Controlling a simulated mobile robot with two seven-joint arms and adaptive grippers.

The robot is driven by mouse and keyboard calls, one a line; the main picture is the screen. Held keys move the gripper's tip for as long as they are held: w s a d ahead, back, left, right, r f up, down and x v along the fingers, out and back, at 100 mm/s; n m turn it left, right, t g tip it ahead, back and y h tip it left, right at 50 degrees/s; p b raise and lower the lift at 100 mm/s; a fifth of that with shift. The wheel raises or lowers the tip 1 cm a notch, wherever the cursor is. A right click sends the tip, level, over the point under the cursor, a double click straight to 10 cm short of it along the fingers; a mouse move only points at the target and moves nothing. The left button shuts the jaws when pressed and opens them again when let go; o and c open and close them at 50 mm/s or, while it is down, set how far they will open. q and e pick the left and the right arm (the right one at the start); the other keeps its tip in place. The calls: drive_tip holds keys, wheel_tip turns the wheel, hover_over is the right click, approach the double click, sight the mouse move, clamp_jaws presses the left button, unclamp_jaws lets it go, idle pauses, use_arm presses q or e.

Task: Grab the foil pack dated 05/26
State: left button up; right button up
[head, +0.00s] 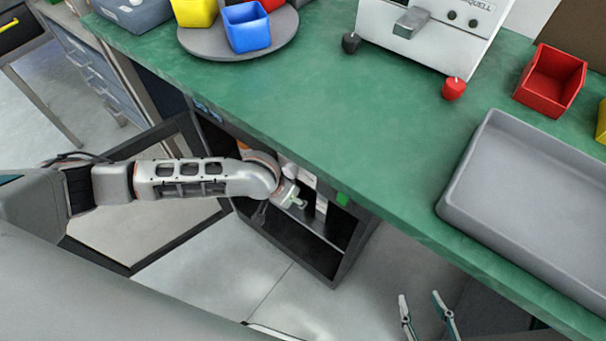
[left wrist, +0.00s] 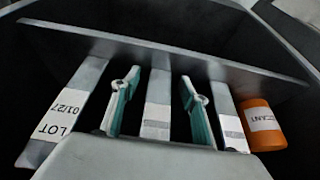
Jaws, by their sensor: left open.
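In the left wrist view several grey foil packs stand in a row inside a dark cabinet. The left pack (left wrist: 85,85) has a white label reading LOT 01/27. A middle pack (left wrist: 158,95) and a right pack (left wrist: 225,105) carry labels whose print I cannot read; no 05/26 date is legible. My left gripper (left wrist: 160,78) is open, one finger on each side of the middle pack, and does not grip it. In the head view my left arm reaches into the cabinet under the bench. My right gripper (head: 420,296) is open and empty, in front of the bench.
An orange desiccant canister (left wrist: 263,125) stands right of the packs. The dark cabinet (head: 340,262) sits under the green bench (head: 330,110), its door (head: 150,255) swung open to the left. A grey tray (head: 475,160), a red bin (head: 550,80) and a white instrument (head: 440,30) stand on the bench.

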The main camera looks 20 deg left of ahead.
use_arm(q)
drive_tip(key=shift+f, duration=0.1)
idle(0.3)
drive_tip(key=shift+c, duration=0.3)
clamp_jaws()
